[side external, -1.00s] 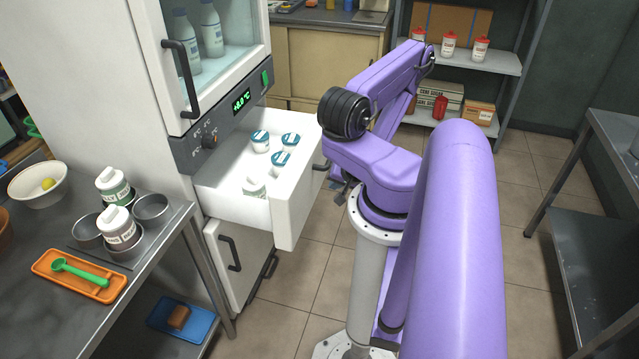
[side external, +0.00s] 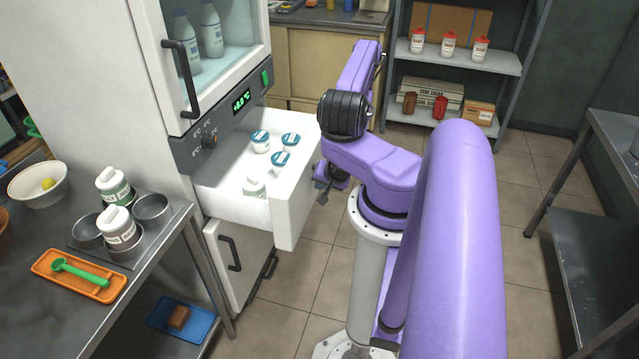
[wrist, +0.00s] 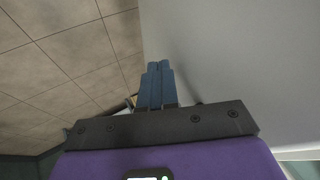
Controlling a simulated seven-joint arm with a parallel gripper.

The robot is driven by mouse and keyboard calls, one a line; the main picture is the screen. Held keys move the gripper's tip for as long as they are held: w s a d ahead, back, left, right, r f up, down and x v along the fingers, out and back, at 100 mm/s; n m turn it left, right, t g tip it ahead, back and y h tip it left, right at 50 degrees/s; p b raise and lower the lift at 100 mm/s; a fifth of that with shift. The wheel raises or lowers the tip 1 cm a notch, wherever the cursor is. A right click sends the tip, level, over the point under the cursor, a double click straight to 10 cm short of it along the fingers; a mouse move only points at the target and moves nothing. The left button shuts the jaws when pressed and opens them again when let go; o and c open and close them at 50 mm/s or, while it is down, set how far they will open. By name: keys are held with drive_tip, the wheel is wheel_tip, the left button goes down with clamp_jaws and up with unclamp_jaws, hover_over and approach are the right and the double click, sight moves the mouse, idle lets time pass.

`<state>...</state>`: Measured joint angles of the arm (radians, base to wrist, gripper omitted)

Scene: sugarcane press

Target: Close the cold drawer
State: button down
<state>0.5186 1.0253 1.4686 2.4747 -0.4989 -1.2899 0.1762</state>
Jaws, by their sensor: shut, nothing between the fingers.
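The cold drawer (side external: 290,215) is pulled out of the white refrigerated cabinet, below its control panel. Several small white jars with teal labels or lids (side external: 281,158) stand inside it. My gripper (side external: 322,195) is beside the outer face of the drawer front, partly hidden behind my arm in the side view. In the wrist view, my blue fingers (wrist: 158,68) are together and empty. A pale flat surface (wrist: 240,60), apparently the drawer front, lies just right of them. I cannot tell whether they touch it.
A lower cabinet door with a dark handle (side external: 230,253) is under the drawer. A steel table (side external: 150,262) with cups, a bowl (side external: 38,188) and an orange tray (side external: 80,275) stands at left. Shelving (side external: 470,58) is behind. Tiled floor (side external: 315,262) is clear in front of the drawer.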

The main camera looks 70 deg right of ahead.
drive_tip(key=shift+w, duration=0.4)
drive_tip(key=w, duration=2.7)
drive_tip(key=shift+w+r, duration=0.1)
